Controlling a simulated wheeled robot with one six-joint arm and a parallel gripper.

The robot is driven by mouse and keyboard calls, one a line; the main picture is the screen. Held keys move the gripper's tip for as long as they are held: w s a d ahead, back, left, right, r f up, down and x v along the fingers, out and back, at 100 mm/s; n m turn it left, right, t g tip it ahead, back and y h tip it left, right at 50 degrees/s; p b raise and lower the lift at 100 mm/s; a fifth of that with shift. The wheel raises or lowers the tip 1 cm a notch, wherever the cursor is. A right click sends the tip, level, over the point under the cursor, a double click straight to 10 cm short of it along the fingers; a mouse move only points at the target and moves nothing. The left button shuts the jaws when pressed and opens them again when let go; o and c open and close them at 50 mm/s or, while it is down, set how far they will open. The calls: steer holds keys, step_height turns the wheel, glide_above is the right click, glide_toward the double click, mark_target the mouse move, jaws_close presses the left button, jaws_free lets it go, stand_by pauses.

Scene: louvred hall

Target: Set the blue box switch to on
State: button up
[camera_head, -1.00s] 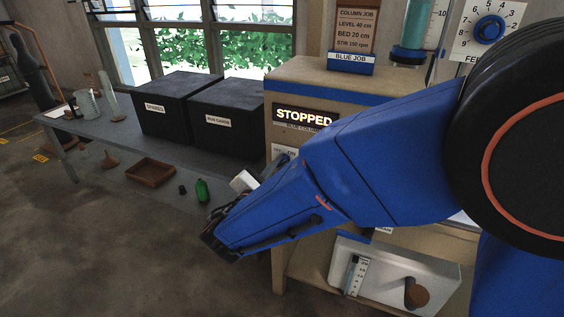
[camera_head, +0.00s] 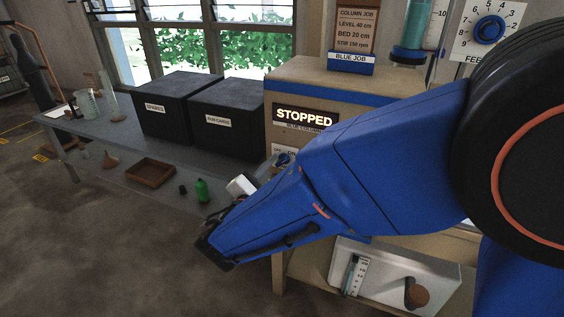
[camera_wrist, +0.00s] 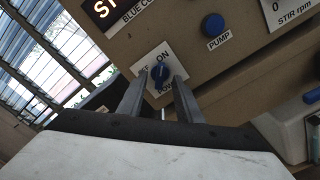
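The blue switch (camera_wrist: 159,76) sits on a white plate (camera_wrist: 148,59) marked ON, on the front of the tan box. Its knob stands roughly upright in the tilted wrist view; I cannot tell its exact setting. My gripper (camera_wrist: 159,78) is open. In that view its two grey fingers lie left and right of the knob; contact is not clear. The blue-banded tan box (camera_head: 300,72) shows a lit STOPPED sign (camera_head: 304,116) in the head view. The switch (camera_head: 284,159) shows small there, beside my blue arm, and my fingers are mostly hidden.
A blue PUMP knob (camera_wrist: 213,25) is up and right of the switch. Two black boxes (camera_head: 178,100) stand on the grey table (camera_head: 100,140) to the left. A green bottle (camera_head: 202,190) and a brown tray (camera_head: 150,173) are near its front edge.

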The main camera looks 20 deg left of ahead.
steer(key=shift+s+a, duration=0.15)
steer(key=shift+s, duration=2.4)
